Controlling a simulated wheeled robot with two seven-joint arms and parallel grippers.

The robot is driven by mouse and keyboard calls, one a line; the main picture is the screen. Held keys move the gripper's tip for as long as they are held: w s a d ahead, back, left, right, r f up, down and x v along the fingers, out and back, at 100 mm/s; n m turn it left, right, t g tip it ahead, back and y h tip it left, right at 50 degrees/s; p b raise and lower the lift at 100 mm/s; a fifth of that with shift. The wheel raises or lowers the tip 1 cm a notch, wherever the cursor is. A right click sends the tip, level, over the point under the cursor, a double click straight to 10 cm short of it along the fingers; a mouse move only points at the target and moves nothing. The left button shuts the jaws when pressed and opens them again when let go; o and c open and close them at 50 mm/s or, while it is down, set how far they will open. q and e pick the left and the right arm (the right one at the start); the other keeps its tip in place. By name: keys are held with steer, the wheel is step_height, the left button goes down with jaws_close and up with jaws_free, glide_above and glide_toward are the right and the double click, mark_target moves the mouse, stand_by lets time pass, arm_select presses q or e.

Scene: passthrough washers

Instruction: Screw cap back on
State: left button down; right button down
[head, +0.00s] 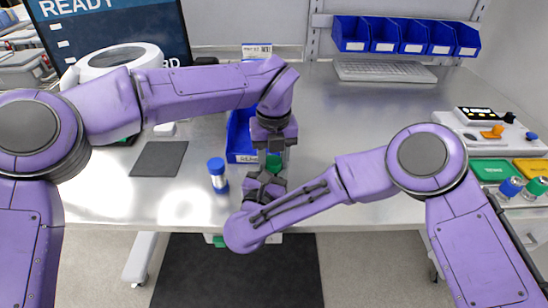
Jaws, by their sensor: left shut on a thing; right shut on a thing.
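My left gripper (274,150) points down over the front middle of the table and is shut on a green cap (274,162). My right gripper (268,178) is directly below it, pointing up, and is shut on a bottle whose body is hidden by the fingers. The two grippers are lined up one above the other. I cannot tell whether the cap and bottle touch or how far the threads engage.
A blue-capped bottle (217,176) stands to the left of the grippers. A blue bin (241,138) is just behind them, and a dark mat (159,159) lies farther left. At the right are a control box (482,122) and capped bottles.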

arm_select(q)
steer(key=shift+s+a+f, duration=0.1)
steer(key=shift+f, duration=0.05)
arm_select(e)
steer(key=shift+w+a+r, duration=0.15)
steer(key=shift+w+r, duration=0.05)
steer(key=shift+r, duration=0.05)
stand_by(0.7)
arm_select(q)
steer(key=shift+a+f, duration=0.1)
steer(key=shift+f, duration=0.3)
arm_select(e)
steer(key=shift+s, duration=0.15)
stand_by(0.4)
arm_select(q)
steer(key=c, duration=0.9)
jaws_free()
steer(key=r, duration=0.3)
steer(key=shift+w+r, duration=0.2)
steer(key=shift+r, duration=0.2)
arm_select(e)
steer(key=shift+f, duration=0.15)
arm_select(q)
steer(key=shift+s+r, duration=0.15)
steer(key=shift+r, duration=0.15)
steer(key=c, duration=0.7)
